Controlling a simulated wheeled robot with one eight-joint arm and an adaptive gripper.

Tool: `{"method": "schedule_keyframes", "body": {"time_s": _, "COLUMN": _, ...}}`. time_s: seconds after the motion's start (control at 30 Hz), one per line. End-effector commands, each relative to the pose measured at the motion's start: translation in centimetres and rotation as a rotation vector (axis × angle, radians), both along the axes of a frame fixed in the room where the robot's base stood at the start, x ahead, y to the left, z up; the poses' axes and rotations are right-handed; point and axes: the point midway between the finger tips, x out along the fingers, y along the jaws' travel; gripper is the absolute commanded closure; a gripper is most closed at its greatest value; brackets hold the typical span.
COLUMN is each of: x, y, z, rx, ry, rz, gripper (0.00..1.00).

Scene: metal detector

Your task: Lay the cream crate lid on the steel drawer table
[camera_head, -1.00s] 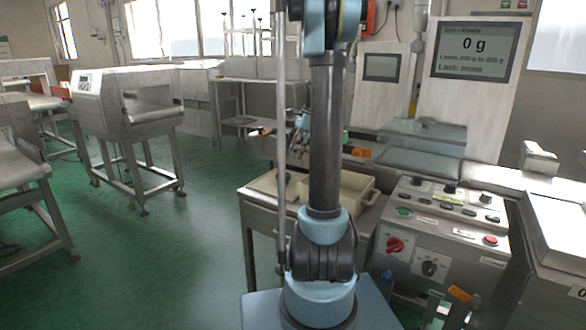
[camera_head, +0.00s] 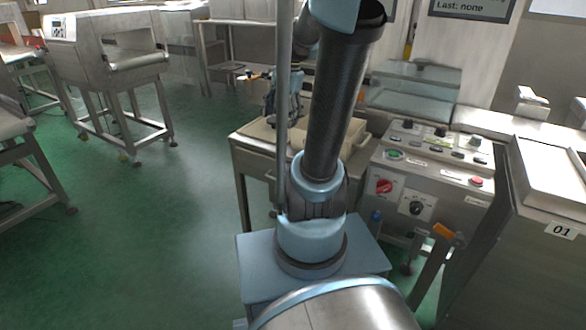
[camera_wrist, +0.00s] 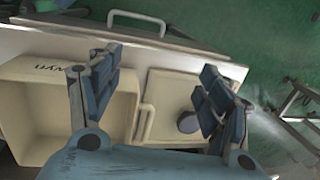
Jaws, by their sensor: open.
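The cream crate lid (camera_wrist: 165,92) lies flat beside the cream crate (camera_wrist: 28,112) in the wrist view, with a dark round knob on it. In the head view the lid (camera_head: 259,131) shows on the left part of the steel drawer table (camera_head: 252,168), and the crate (camera_head: 354,137) is partly hidden by my arm. The table's front edge and drawer handle show at the top of the wrist view. My gripper (camera_wrist: 160,65) is open, its fingers spread over the crate's side and the lid. I see nothing held. Whether a finger touches the lid cannot be told.
A control panel (camera_head: 432,165) with knobs stands right of the table, with a steel cabinet (camera_head: 545,220) farther right. A steel conveyor machine (camera_head: 105,50) stands at the back left. The green floor (camera_head: 150,235) left of the table is clear.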

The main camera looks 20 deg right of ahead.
Motion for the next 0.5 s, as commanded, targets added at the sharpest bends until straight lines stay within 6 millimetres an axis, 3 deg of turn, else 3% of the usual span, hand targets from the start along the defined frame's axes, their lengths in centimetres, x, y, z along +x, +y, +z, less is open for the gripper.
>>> {"method": "schedule_keyframes", "body": {"time_s": 0.1, "x": -2.7, "y": 0.4, "z": -1.0, "rx": -0.033, "ry": -0.03, "rz": 0.101, "gripper": 0.29}}
{"method": "schedule_keyframes", "body": {"time_s": 0.5, "x": -10.2, "y": 0.7, "z": -5.4, "rx": -0.155, "ry": -0.121, "rz": 0.449, "gripper": 0.29}}
